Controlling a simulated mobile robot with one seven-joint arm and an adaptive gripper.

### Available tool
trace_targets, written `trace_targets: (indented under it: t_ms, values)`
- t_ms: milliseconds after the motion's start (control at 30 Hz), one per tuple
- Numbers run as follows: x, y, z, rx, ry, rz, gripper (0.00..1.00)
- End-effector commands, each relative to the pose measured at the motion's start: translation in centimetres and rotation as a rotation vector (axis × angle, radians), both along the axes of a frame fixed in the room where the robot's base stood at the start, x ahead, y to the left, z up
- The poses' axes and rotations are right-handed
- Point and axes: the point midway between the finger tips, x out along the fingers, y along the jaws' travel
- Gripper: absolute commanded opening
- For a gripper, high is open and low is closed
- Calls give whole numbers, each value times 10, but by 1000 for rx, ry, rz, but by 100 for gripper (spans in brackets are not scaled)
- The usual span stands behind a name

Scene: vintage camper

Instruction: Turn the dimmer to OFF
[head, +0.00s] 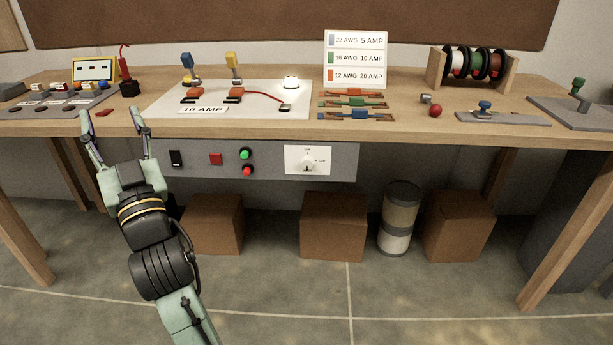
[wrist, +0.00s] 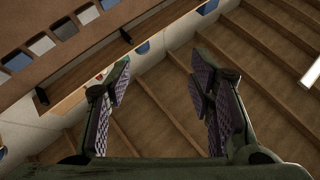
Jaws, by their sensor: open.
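The dimmer (head: 308,161) is a light round knob on a white plate in the grey panel (head: 270,174) under the bench's front edge. Small marks sit around the knob, too small to read surely. A bulb (head: 290,83) on the white board above looks lit. My gripper (head: 112,112) is open and empty at the left, in front of the bench edge, well to the left of the dimmer. Its two fingers (wrist: 160,82) also show spread apart in the wrist view, with nothing between them. The dimmer does not show in the wrist view.
The panel also holds a black switch (head: 176,158), a red switch (head: 215,159), and green and red buttons (head: 246,162). Cardboard boxes (head: 333,226) and a canister (head: 399,218) stand below. The space before the panel looks clear right of my arm.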

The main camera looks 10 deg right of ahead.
Motion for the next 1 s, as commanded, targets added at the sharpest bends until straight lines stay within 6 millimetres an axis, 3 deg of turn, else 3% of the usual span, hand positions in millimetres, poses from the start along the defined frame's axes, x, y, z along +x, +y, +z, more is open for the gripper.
trace_targets:
  t_ms: [33, 133, 200, 300, 400, 500, 667, 1000]
  values:
    - [33, -43, -41, -7, 94, -101, 49]
    - [75, -126, -106, 0, 263, -273, 49]
    - [90, -181, -148, 15, 368, -380, 49]
    - [97, -246, -197, 45, 488, -503, 49]
    - [95, -290, -230, 71, 568, -585, 49]
    - [92, -313, -246, 86, 608, -629, 49]
    - [101, -323, -249, 92, 622, -641, 49]
    - [160, -341, -247, 91, 620, -639, 49]
